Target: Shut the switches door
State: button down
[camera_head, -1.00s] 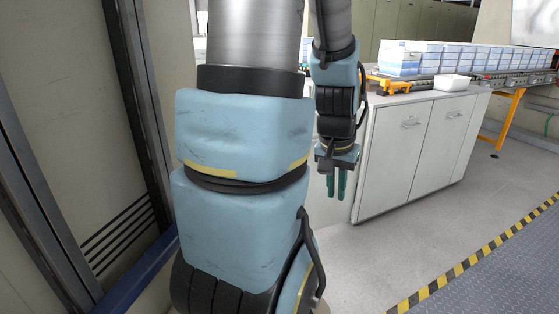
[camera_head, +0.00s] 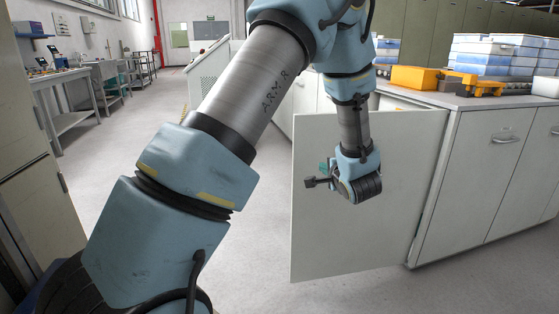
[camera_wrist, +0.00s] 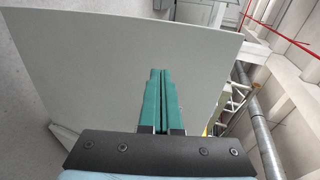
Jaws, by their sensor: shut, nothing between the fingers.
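A flat white door panel (camera_head: 315,235) stands open in the head view, swung out from the end of a white cabinet (camera_head: 455,205). Its edge by the cabinet is at the right; its free edge is at the left. No switches are visible. My gripper (camera_head: 323,168) hangs in front of the panel's face, towards its left side, with green fingers partly hidden behind the wrist. In the wrist view my gripper (camera_wrist: 161,85) is shut and empty, its fingers together over the pale panel (camera_wrist: 90,70). I cannot tell whether they touch it.
The cabinet top holds a yellow-orange item (camera_head: 415,78) and stacked blue-and-white boxes (camera_head: 490,55). A grey workbench (camera_head: 65,80) stands at the far left. A beige cabinet or wall (camera_head: 35,190) is close on the left. The floor between is clear.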

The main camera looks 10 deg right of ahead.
aim_at(307, 157)
jog(key=x, duration=0.8)
jog(key=r+x, duration=0.1)
jog(key=x, duration=0.4)
jog(key=shift+w+a+b, duration=0.25)
jog(key=shift+b, duration=0.1)
jog(key=shift+w, duration=0.45)
jog(key=shift+w, duration=0.1)
